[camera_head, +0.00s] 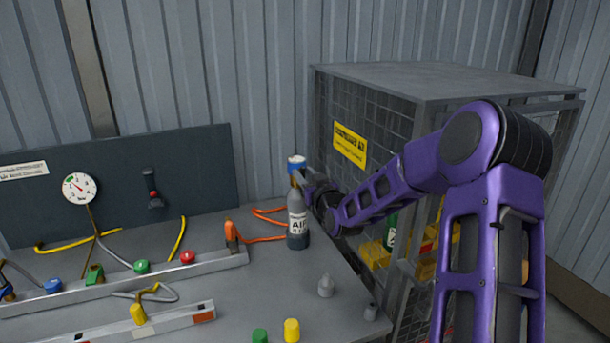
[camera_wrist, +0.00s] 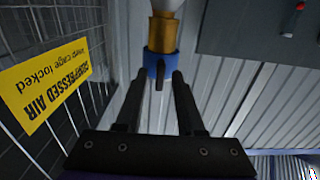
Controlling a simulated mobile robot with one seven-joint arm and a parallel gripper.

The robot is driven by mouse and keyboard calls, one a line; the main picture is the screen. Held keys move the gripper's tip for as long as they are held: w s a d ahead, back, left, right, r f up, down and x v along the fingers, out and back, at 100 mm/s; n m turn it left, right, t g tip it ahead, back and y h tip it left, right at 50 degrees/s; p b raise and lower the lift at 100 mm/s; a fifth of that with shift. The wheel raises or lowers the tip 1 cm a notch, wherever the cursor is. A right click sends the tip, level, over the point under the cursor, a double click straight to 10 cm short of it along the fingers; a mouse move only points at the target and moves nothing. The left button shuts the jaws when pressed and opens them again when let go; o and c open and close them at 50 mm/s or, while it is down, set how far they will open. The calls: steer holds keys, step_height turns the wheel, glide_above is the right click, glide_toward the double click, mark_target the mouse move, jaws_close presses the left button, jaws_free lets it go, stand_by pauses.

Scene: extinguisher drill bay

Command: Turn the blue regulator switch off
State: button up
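The blue regulator (camera_head: 296,162) sits on top of a grey bottle marked AIR (camera_head: 298,222), which stands upright on the bench. In the wrist view the picture is upside down: the blue regulator (camera_wrist: 154,66) is below a brass neck (camera_wrist: 163,34), and a small dark switch lever (camera_wrist: 160,78) sticks out from it. My gripper (camera_wrist: 158,76) is open, with one finger on each side of the lever and the tips close to the blue body. Whether the tips touch it I cannot tell. In the head view my gripper (camera_head: 300,178) is at the regulator's right side.
A wire cage (camera_head: 440,80) with a yellow sign (camera_head: 350,146) stands right of the bottle, close to my arm. A dark panel with a gauge (camera_head: 79,187) is at the left. An orange hose (camera_head: 262,239) runs near the bottle. Grey weights (camera_head: 326,286) stand in front.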

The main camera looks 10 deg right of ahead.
jaws_close()
steer(key=shift+m, duration=0.3)
steer(key=m+b, duration=0.2)
steer(key=shift+f+m, duration=0.15)
steer(key=shift+m, duration=0.15)
steer(key=m+b, duration=0.1)
steer(key=m, duration=1.3)
steer(key=shift+d+m+b, duration=0.15)
steer(key=shift+m+b, duration=0.15)
steer(key=shift+b, duration=0.05)
stand_by(0.3)
